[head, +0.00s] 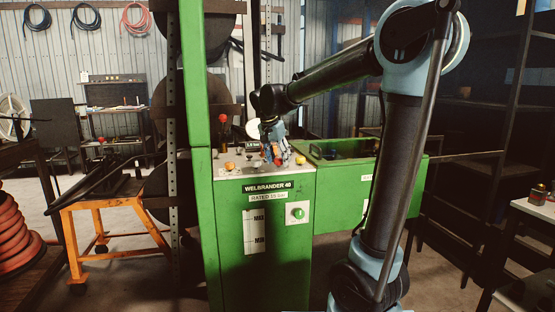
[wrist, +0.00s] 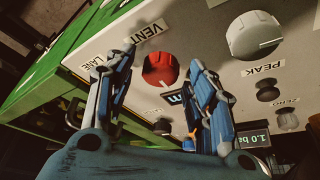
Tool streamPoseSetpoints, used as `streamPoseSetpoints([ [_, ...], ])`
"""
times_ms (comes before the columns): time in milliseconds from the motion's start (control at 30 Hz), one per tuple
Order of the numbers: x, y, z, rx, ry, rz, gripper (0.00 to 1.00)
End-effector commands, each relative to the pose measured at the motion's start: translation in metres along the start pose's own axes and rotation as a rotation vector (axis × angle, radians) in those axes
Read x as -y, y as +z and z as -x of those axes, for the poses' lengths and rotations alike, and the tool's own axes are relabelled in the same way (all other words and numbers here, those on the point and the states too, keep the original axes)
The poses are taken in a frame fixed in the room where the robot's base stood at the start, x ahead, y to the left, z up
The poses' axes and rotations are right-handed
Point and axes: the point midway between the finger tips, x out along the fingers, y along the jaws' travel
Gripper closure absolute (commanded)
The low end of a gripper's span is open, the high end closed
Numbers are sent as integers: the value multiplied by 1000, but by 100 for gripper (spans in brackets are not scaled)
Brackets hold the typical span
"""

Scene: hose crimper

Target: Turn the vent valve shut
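The vent valve is a round red knob (wrist: 160,70) with a dark notch, on the pale panel beside the VENT label (wrist: 148,32) in the wrist view. My gripper (wrist: 162,58) has its two fingers spread, one on each side of the red knob in the picture. Gaps show between the knob and both fingers, and nothing is held. How far the fingertips stand from the panel is hard to tell. In the head view my gripper (head: 272,148) points down at the top panel of the green machine (head: 240,200), largely hiding the knob.
A white knob (wrist: 254,35) near the PEAK label, a small black knob (wrist: 268,94), a grey knob (wrist: 288,121) and a display (wrist: 253,138) lie to the right.

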Motion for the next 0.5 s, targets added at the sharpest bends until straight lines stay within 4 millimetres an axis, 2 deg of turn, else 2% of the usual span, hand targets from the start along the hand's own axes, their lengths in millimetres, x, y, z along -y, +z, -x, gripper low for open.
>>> streamPoseSetpoints([
  [33, 0, 0, 0, 0, 0, 0, 61],
  [167, 0, 0, 0, 0, 0, 0, 91],
  [200, 0, 0, 0, 0, 0, 0, 93],
  [500, 0, 0, 0, 0, -7, 17, 93],
])
